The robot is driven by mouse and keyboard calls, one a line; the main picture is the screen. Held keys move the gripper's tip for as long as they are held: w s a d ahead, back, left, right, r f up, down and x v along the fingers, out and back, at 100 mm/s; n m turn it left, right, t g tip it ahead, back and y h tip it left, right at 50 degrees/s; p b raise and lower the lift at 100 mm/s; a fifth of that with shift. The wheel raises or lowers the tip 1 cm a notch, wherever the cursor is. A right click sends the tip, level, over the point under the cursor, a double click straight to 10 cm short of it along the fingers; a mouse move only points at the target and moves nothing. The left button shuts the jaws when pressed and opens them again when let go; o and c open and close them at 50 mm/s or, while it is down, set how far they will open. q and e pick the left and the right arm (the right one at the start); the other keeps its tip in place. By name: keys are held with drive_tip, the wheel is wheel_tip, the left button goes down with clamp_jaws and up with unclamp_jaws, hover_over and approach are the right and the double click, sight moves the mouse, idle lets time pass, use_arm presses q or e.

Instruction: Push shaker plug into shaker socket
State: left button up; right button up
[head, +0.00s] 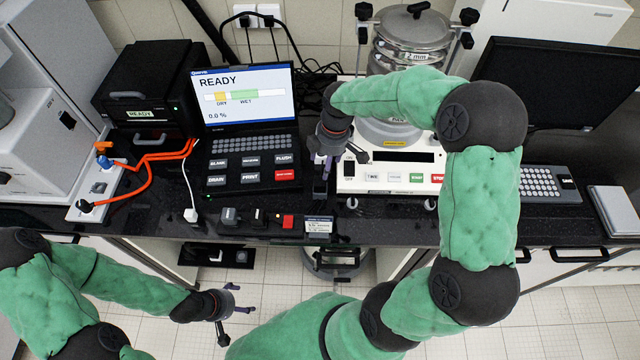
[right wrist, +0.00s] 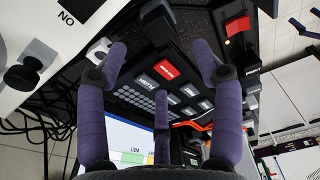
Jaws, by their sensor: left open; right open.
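My right gripper (head: 325,172) is open and empty, pointing down between the control panel and the sieve shaker (head: 390,180). In the right wrist view its purple fingers (right wrist: 165,75) are spread, with a small white block (right wrist: 98,50) beyond the left finger. I cannot tell whether this block is the shaker plug or socket. A white plug-like piece (head: 190,214) on a white cable stands near the counter's front edge. A white socket strip (head: 98,190) with orange cables is at the left. My left gripper (head: 232,305) is open and empty, low in front of the counter.
A panel with labelled keys (head: 250,175) and a READY screen (head: 245,95) stands left of the right gripper. Small items, including a red switch (head: 288,221), line the front edge. A monitor (head: 550,85) and keyboard (head: 540,185) are at the right.

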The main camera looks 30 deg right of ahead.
sight(320, 181)
drive_tip(key=shift+w+a+f, duration=0.1)
drive_tip(key=shift+a+f, duration=0.05)
drive_tip(key=shift+f, duration=1.25)
drive_tip(key=shift+w+a+f, duration=0.1)
drive_tip(key=shift+a+f, duration=0.05)
drive_tip(key=shift+f, duration=1.2)
drive_tip(key=shift+w+a+f+b, duration=0.1)
drive_tip(key=shift+f+b, duration=0.05)
drive_tip(key=shift+f, duration=0.7)
drive_tip(key=shift+w+a+f+b, duration=0.15)
drive_tip(key=shift+f+b, duration=0.05)
drive_tip(key=shift+f, duration=0.7)
drive_tip(key=shift+w+a+f+b, duration=0.1)
drive_tip(key=shift+f+b, duration=0.05)
drive_tip(key=shift+f, duration=0.7)
drive_tip(key=c, duration=1)
